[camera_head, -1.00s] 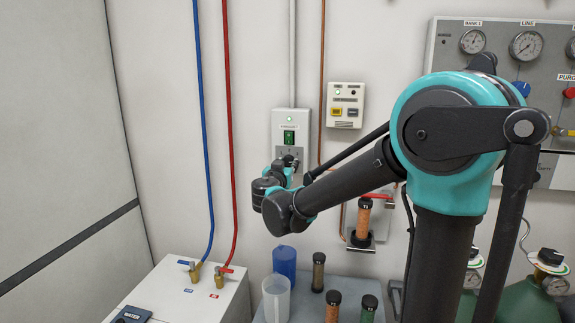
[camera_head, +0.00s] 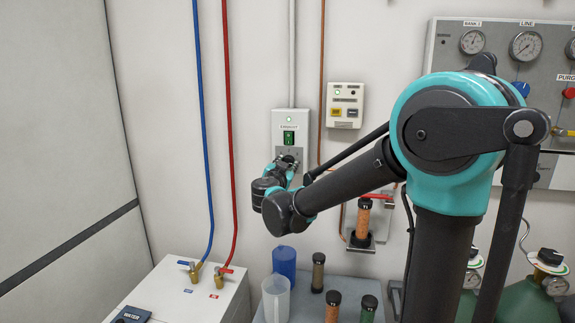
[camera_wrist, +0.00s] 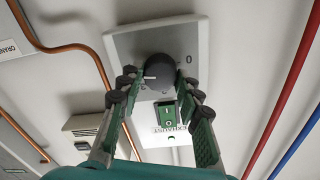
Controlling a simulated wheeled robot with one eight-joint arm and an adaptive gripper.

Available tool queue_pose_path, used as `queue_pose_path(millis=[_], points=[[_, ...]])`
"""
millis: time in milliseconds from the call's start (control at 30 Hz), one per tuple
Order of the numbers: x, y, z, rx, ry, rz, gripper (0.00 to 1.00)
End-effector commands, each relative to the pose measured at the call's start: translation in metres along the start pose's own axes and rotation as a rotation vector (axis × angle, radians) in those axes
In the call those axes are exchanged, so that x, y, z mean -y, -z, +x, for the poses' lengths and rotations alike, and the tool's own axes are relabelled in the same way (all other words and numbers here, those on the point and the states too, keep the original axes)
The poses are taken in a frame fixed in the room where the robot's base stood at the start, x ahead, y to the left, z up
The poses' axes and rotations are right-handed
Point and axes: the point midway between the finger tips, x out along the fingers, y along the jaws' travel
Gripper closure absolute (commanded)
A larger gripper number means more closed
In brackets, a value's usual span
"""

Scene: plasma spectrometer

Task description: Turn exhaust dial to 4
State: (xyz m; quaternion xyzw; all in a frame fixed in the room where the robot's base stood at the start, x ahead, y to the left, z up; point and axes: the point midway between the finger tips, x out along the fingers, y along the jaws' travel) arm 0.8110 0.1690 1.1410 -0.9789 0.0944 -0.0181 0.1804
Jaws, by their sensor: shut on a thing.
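The exhaust dial (camera_wrist: 160,72) is a round black knob on a light wall plate (camera_wrist: 125,40). A white pointer mark on the knob faces left in the wrist view. That view shows the plate upside down, with a 0 right of the knob and a partly hidden digit below it. My gripper (camera_wrist: 160,84) is shut on the dial, one finger on each side. In the head view my gripper (camera_head: 288,168) reaches the lower part of the exhaust box (camera_head: 291,122) and hides most of the dial. The green switch (camera_wrist: 168,114) sits between my fingers.
A small control box (camera_head: 345,105) is on the wall to the right. Blue (camera_head: 203,130) and red (camera_head: 229,130) hoses run down the wall at left. A table with jugs (camera_head: 276,298) and several capped cylinders stands below.

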Motion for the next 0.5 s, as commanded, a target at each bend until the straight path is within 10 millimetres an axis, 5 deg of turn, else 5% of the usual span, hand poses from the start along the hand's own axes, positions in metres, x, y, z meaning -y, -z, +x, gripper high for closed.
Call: queue_pose_path(millis=[133,167,300,500], points=[[-0.0024,0.0002,0.0001,-0.001,-0.005,0.001,0.95],[-0.0024,0.0002,0.0001,-0.001,-0.005,0.001,0.63],[-0.0018,0.0000,0.0000,0.000,-0.004,0.001,0.46],[-0.0009,-0.0003,-0.0002,0.000,-0.002,0.000,0.45]])
